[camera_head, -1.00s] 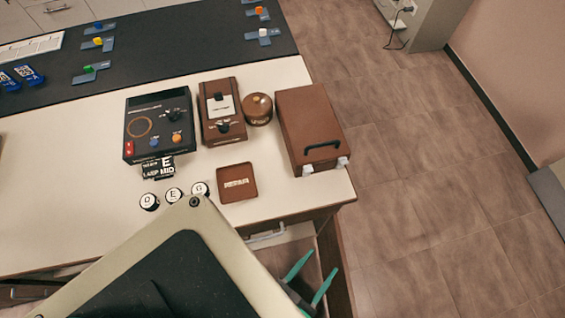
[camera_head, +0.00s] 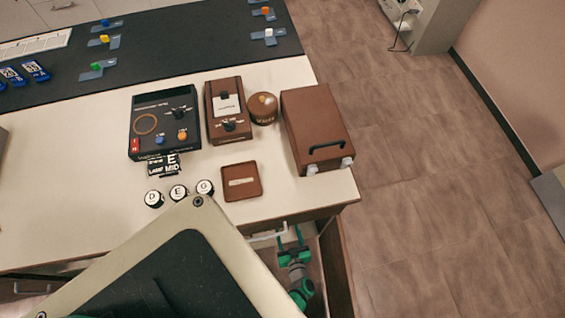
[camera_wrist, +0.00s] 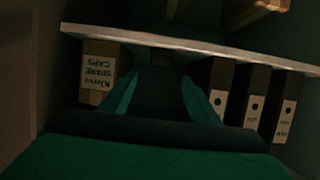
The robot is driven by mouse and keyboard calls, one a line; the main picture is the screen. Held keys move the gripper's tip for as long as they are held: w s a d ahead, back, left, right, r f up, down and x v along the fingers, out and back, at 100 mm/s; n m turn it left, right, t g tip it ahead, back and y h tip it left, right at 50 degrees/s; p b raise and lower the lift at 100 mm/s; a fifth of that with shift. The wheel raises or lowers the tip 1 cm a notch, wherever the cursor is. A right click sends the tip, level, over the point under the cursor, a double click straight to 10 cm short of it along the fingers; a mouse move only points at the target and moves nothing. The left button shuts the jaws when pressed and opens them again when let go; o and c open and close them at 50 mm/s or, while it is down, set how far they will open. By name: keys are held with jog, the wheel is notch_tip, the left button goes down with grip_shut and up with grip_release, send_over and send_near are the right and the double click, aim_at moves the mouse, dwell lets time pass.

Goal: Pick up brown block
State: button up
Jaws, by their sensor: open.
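My gripper (camera_head: 291,243) shows in the head view as green parts below the front right edge of the table. In the wrist view my gripper (camera_wrist: 160,97) has its two green fingers spread apart, with nothing seen between their tips. It points into a dark shelf space under a pale board. I cannot surely pick out a brown block. A small dark brown shape (camera_wrist: 161,58) lies straight ahead beyond the fingers, too dim to identify. A small dark piece (camera_head: 224,94) on the brown device in the head view is also unclear.
In the wrist view a cardboard box labelled spare caps (camera_wrist: 98,73) stands left of my fingers. Several black binders (camera_wrist: 249,96) stand right. Above is a pale shelf board (camera_wrist: 200,46). On the table (camera_head: 90,185) are a brown case (camera_head: 318,118), brown tray (camera_head: 241,181) and black device (camera_head: 163,121).

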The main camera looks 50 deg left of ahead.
jog(key=x, duration=0.5)
jog(key=shift+x, duration=2.8)
jog(key=shift+s+a+r, duration=0.1)
jog(key=c, duration=1.1)
